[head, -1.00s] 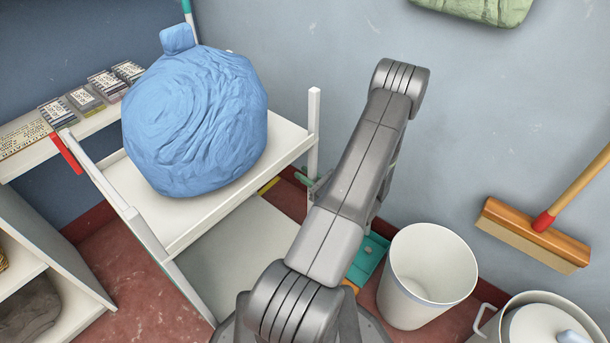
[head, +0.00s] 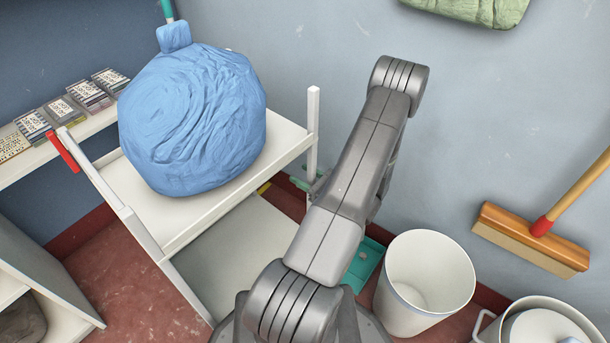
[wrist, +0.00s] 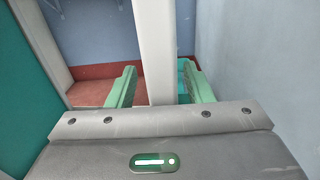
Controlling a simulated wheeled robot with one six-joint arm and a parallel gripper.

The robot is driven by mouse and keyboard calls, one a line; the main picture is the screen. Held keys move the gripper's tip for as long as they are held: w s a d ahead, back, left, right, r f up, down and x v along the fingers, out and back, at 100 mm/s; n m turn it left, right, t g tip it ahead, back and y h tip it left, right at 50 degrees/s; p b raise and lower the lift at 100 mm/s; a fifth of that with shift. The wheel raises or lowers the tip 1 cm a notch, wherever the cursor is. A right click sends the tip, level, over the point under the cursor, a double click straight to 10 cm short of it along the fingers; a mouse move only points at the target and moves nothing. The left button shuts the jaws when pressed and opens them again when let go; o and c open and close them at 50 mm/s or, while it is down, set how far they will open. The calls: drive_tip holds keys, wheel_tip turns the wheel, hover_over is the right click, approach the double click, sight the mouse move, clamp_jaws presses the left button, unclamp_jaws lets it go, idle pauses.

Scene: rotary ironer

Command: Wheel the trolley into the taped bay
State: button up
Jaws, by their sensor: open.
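The white two-shelf trolley (head: 180,238) stands in the left middle of the head view, with a big blue bundle (head: 195,120) on its upper shelf. A red grip (head: 63,152) shows at its left side. My gripper (wrist: 160,85) is open, its green fingers on either side of an upright white post (wrist: 152,40) in the wrist view; I cannot tell whether they touch it. In the head view my arm mostly hides the gripper, by the trolley's right post (head: 313,130). A short piece of yellow tape (head: 264,188) shows beyond the trolley; the rest of the bay is hidden.
A white shelf with several small packs (head: 88,95) is close on the left, above a lower shelf unit (head: 50,285). A white bin (head: 430,280), a lidded pot (head: 540,325) and a broom (head: 530,240) are at the right. A teal object (head: 368,262) lies beside the bin.

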drive_tip(key=p+v, duration=0.2)
drive_tip(key=v, duration=1.1)
drive_tip(key=shift+s+d+p, duration=0.2)
drive_tip(key=shift+d+p, duration=0.1)
drive_tip(key=shift+d, duration=0.05)
drive_tip(key=shift+c, duration=0.3)
clamp_jaws()
